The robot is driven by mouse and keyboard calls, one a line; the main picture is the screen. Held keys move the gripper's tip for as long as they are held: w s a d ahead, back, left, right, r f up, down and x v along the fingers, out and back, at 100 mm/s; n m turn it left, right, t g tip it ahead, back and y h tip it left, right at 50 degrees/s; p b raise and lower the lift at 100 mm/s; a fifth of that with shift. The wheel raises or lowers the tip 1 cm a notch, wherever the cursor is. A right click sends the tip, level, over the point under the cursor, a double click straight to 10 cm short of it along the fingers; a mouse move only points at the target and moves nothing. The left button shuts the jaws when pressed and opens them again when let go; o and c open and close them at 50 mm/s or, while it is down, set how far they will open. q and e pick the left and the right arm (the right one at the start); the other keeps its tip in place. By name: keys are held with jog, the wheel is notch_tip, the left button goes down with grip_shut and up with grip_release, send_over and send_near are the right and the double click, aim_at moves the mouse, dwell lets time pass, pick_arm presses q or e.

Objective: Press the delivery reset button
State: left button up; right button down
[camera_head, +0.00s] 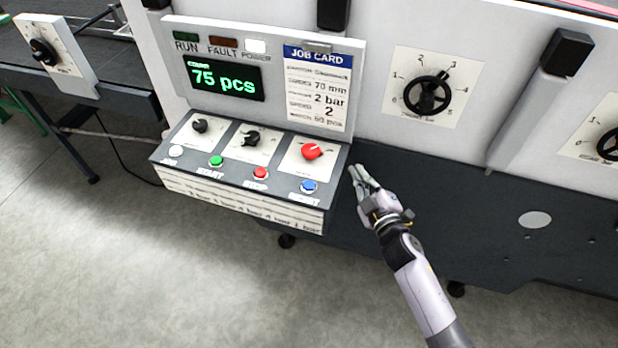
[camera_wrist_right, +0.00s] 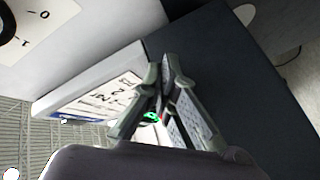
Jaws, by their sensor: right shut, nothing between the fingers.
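The control panel (camera_head: 237,183) juts from the machine in the head view. Its front row has a white button (camera_head: 177,150), a green button (camera_head: 216,161), a red button (camera_head: 260,173) and a blue button (camera_head: 309,186) labelled RESET. My right gripper (camera_head: 358,172) is shut and empty, just right of the panel's right edge and apart from the blue button. In the right wrist view its fingers (camera_wrist_right: 166,62) come together at the tips, and no button can be made out there. My left gripper is not in view.
Above stands a display (camera_head: 223,79) reading 75 pcs beside a job card (camera_head: 318,88). A black handwheel (camera_head: 427,94) is on the white wall. Floor in front of the panel is clear.

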aim_at(311, 181)
jog(key=a+r+n+y, duration=0.2)
jog(key=r, duration=0.1)
jog(key=a+r+n+y, duration=0.2)
jog(key=r, duration=0.1)
jog(key=w+a+r+n+y, duration=0.1)
jog(key=a+r+n, duration=0.1)
jog(key=r, duration=0.2)
jog(key=shift+r+y, duration=0.1)
jog(key=shift+y, duration=0.3)
jog(key=s+a+r+n+g+y+p, duration=0.1)
jog(key=s+a+r+n+g+y, duration=0.2)
jog(key=a+n+g, duration=0.55)
jog(key=s+a+r+n+g+y+p, duration=0.1)
jog(key=s+a+r+n+g+y, duration=0.3)
jog(key=n, duration=0.7)
jog(key=w+d+n+g+h, duration=0.1)
jog(key=d+n+g+h, duration=0.1)
jog(key=d+n+h, duration=0.2)
jog(key=d+f+h, duration=0.1)
jog(key=d+h, duration=0.1)
jog(key=h, duration=0.2)
jog(key=shift+w+d+h+p, duration=0.15)
jog(key=shift+w+h+p, duration=0.15)
jog(key=shift+w+h, duration=0.1)
jog(key=shift+f, duration=0.1)
notch_tip(311, 181, down, 9)
jog(key=b, duration=0.6)
jog(key=shift+r, duration=0.2)
jog(key=shift+f+b, duration=0.35)
jog(key=shift+f, duration=0.05)
